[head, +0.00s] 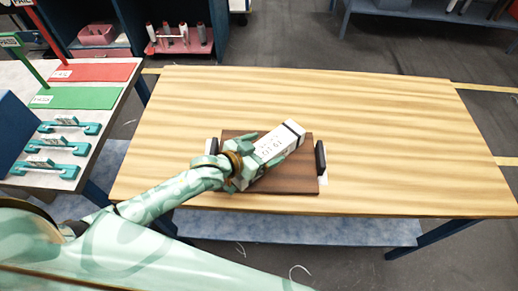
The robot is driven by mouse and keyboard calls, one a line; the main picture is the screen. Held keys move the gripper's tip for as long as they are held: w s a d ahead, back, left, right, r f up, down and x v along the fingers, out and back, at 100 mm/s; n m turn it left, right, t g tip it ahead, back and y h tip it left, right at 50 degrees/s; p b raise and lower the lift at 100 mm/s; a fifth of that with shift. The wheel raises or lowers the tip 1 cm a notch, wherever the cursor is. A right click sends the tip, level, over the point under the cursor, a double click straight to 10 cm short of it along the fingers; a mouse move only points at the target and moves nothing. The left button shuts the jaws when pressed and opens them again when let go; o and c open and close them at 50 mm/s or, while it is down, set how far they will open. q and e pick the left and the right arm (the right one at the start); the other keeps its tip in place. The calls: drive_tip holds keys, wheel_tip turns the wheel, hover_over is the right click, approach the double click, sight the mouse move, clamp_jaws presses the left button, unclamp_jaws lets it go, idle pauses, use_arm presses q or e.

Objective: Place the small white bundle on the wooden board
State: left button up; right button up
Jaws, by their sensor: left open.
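The small white bundle (281,141), a long block with dark print and a black band near its far end, shows over the dark brown wooden board (296,180). I cannot tell for sure whether it rests on the board. The board lies on the light wooden table. My left gripper (258,157) is open at the near-left end of the bundle, with its fingers around or beside that end. The gripper hides this end and part of the board. My right gripper is not in view.
Black handles stand at the board's left (212,146) and right (320,158) edges. The light table (400,130) is clear around the board. A side table at left holds red (95,72) and green (85,98) mats and several teal-handled pieces (55,145). Shelves stand behind.

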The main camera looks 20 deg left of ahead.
use_arm(q)
drive_tip(key=p+v, duration=0.2)
drive_tip(key=v, duration=1)
